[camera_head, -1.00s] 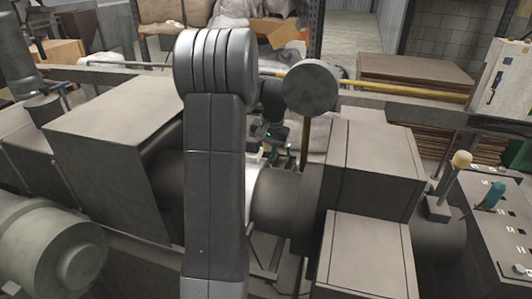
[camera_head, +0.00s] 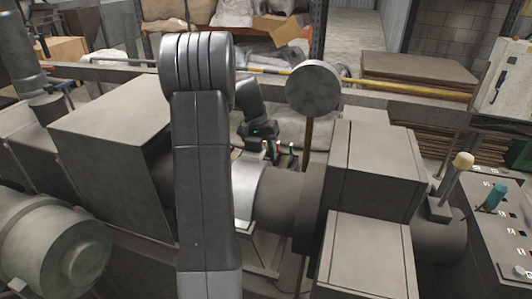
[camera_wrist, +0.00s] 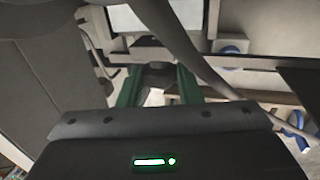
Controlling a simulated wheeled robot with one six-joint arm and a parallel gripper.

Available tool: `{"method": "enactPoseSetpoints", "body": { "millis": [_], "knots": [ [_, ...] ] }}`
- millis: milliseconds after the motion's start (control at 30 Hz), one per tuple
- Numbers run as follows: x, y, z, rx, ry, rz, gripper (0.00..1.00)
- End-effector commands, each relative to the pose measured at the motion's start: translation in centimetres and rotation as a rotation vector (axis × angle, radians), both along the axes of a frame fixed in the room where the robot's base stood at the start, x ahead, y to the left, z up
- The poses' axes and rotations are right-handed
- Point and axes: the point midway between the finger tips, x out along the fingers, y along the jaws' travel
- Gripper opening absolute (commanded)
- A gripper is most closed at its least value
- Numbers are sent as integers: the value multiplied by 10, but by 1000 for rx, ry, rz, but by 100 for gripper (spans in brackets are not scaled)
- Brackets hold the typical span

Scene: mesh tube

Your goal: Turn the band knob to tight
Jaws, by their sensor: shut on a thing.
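My gripper (camera_head: 281,155) is behind the large pipe, right of my upper arm, with its green fingers by the pipe's far side. In the wrist view my gripper (camera_wrist: 157,88) has a green finger on each side of a small pale grey part (camera_wrist: 155,96), and it is shut on that part. The part's lower end is hidden by the gripper body. I cannot make out a knob shape or any tight marking. The pipe (camera_head: 280,200) has a bright metal band (camera_head: 246,190) around it, partly hidden by my arm.
Box-shaped machine housings (camera_head: 110,115) stand left and right (camera_head: 375,165) of the pipe. A round grey disc (camera_head: 313,88) on a post rises just right of my gripper. A yellow rail (camera_head: 395,86) runs behind. A control panel (camera_head: 500,220) is at far right.

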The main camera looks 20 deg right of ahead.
Motion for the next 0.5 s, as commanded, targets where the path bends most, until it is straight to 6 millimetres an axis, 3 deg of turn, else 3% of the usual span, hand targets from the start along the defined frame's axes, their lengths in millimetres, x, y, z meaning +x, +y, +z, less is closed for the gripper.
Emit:
{"method": "enactPoseSetpoints", "body": {
  "millis": [200, 233, 300, 500],
  "knots": [
    [0, 0, 0, 0, -1, 0, 9],
    [0, 0, 0, 0, -1, 0, 37],
    [0, 0, 0, 1, -1, 0, 51],
    [0, 0, 0, 2, -1, 0, 53]
  ]
}}
